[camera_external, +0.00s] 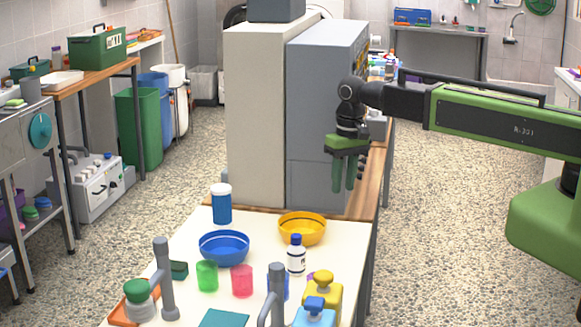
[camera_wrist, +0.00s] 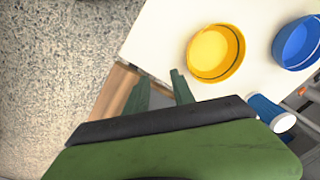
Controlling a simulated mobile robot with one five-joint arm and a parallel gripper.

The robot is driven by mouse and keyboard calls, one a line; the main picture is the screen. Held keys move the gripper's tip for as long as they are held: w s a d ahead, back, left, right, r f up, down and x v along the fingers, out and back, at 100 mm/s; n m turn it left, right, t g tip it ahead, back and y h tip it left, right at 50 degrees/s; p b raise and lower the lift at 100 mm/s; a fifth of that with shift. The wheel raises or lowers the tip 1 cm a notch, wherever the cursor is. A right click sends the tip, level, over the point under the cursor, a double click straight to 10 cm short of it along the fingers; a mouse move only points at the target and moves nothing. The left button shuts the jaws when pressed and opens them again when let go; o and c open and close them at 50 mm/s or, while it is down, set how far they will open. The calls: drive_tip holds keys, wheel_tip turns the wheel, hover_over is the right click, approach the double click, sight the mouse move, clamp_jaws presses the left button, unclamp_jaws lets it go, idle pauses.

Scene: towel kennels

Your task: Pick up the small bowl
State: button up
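A yellow bowl (camera_external: 302,229) and a blue bowl (camera_external: 224,248) stand upright on the white-topped table. They look close in size, and I cannot tell which is the small bowl. In the wrist view the yellow bowl (camera_wrist: 216,53) shows nearly whole, and the blue bowl (camera_wrist: 297,42) is cut by the right edge. My gripper (camera_external: 344,186) points down, above and beyond the yellow bowl to its right, near the table's edge. In the wrist view its fingers (camera_wrist: 160,80) are apart with nothing between them, left of and below the yellow bowl.
A blue jar with a white lid (camera_external: 222,204) stands behind the blue bowl. A white bottle (camera_external: 296,255), a green cup (camera_external: 207,275) and a pink cup (camera_external: 242,280) stand in front of the bowls. A tall grey cabinet (camera_external: 322,120) stands behind, close to my gripper.

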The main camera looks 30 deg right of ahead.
hover_over(319, 216)
drive_tip(key=shift+n, duration=0.3)
wheel_tip(319, 216, down, 8)
drive_tip(key=b, duration=0.8)
drive_tip(key=shift+f, duration=0.2)
drive_tip(key=shift+r, duration=0.2)
clamp_jaws()
idle(0.3)
